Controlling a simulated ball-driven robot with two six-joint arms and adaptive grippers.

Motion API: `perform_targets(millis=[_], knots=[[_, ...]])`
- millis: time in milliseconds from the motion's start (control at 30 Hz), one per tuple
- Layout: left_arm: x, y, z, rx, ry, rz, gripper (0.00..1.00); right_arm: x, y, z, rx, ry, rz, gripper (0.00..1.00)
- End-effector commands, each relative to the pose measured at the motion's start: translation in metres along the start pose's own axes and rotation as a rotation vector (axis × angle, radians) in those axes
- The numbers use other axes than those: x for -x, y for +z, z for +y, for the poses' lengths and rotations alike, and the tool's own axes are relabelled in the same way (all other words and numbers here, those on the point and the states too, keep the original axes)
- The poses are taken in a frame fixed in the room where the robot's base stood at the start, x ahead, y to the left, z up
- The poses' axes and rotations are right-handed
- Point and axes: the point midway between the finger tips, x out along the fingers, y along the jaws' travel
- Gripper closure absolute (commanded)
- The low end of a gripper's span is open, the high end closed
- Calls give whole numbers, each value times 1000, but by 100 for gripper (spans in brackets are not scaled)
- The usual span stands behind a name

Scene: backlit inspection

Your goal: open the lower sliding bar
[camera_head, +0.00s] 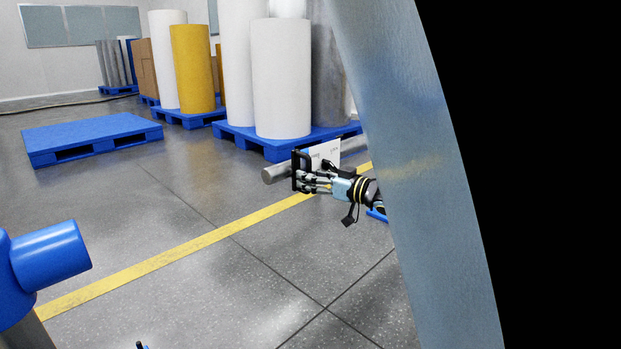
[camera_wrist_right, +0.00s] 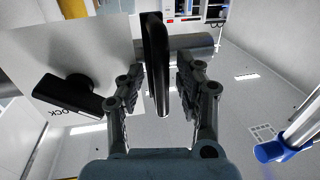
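A grey sliding bar (camera_head: 275,174) sticks out level from behind a white plate (camera_head: 326,152) in the head view. A black upright handle (camera_wrist_right: 155,60) is in the middle of the right wrist view, in front of the grey bar (camera_wrist_right: 203,44). My right gripper (camera_head: 308,182) is at the handle. In the wrist view the fingers of my right gripper (camera_wrist_right: 160,78) stand apart on both sides of the handle, with a visible gap on the right; contact on the left is unclear. A large curved grey-blue surface hides the bar's right part. My left gripper does not show.
A second black handle (camera_wrist_right: 68,95) with lettering below it is on the white plate in the wrist view. Blue pallets with white rolls (camera_head: 282,85) stand behind the bar. An empty blue pallet (camera_head: 90,136) lies at the left. The floor in front is clear.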

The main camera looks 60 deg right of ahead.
Motion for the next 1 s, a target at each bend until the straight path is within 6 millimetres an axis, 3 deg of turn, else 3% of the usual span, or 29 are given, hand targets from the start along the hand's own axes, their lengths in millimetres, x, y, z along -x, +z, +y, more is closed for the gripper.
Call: perform_targets(millis=[367,467,800,1000], knots=[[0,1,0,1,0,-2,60,5,-2,0,0,-3,3,62],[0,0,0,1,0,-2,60,17,-1,0,1,-4,1,62],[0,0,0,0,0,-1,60,85,0,0,1,-3,-4,62],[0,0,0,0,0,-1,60,112,0,0,1,-1,0,62]])
